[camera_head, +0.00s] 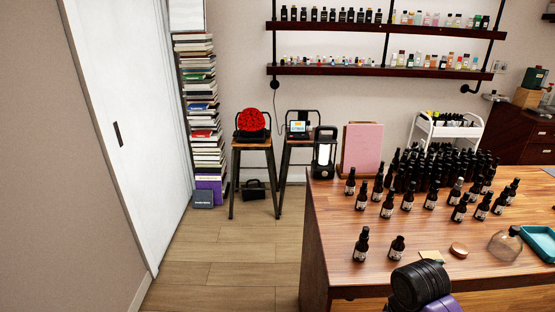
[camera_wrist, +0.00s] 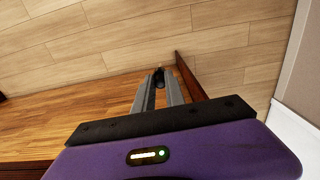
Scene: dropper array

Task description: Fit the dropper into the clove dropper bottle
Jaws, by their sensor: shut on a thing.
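In the wrist view, my gripper (camera_wrist: 157,88) has its two grey fingers closed together on a small dark thing (camera_wrist: 159,74), which looks like the dropper. It is seen nearly end-on, so its shape and tilt are unclear. It is over the table's edge region, with floor beyond. In the head view, two dark labelled bottles stand apart near the front left of the table: a taller one with a dropper top (camera_head: 361,246) and a shorter one (camera_head: 397,249). The labels are too small to read, so I cannot tell which is clove. My fingers do not show in the head view.
The wooden table (camera_head: 335,225) holds several dark dropper bottles (camera_head: 430,200) behind the front pair. A round copper lid (camera_head: 459,250), a glass vessel (camera_head: 504,245) and a teal tray (camera_head: 540,243) are at the right. A pink board (camera_head: 362,148) and lantern (camera_head: 324,150) stand at the back left.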

